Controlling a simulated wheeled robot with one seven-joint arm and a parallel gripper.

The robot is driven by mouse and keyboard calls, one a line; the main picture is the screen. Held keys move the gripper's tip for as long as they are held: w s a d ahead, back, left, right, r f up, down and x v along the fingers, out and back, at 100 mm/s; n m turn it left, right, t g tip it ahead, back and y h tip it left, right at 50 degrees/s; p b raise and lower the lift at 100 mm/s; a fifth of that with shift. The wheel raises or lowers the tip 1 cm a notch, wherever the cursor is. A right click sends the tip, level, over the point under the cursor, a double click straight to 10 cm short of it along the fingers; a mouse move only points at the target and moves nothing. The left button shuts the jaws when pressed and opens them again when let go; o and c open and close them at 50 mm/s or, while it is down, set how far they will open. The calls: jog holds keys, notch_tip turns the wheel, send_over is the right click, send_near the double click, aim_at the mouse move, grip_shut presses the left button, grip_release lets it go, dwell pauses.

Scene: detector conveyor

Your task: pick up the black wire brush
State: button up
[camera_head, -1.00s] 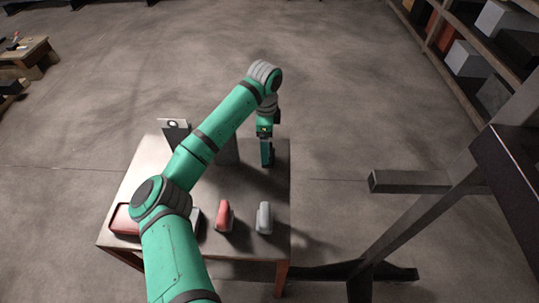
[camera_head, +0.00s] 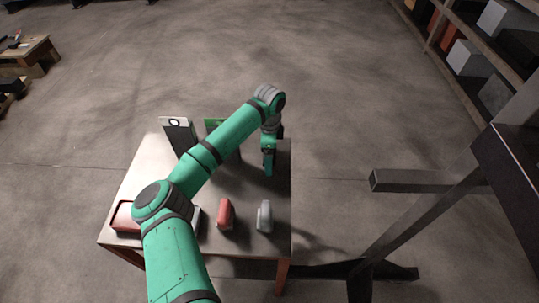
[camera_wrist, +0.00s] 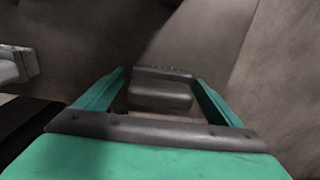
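My gripper (camera_head: 269,170) points down over the far right part of the table (camera_head: 252,182) in the head view. In the wrist view its two green fingers (camera_wrist: 161,82) stand apart. A dark grey-black block-like thing (camera_wrist: 160,96) lies between them, probably the black wire brush. Small gaps seem to show at its sides, so I see no clear grip on it. In the head view I cannot make out the brush, as my gripper covers that spot.
A red item (camera_head: 226,213) and a grey item (camera_head: 264,217) stand near the table's front edge. A red tray (camera_head: 122,217) is at the left. A black-and-white box (camera_head: 178,133) and a green item (camera_head: 212,124) stand at the back. A dark metal frame (camera_head: 410,181) is to the right.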

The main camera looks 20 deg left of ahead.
jog(key=c, duration=1.1)
jog(key=shift+c, duration=0.2)
jog(key=shift+r, duration=0.1)
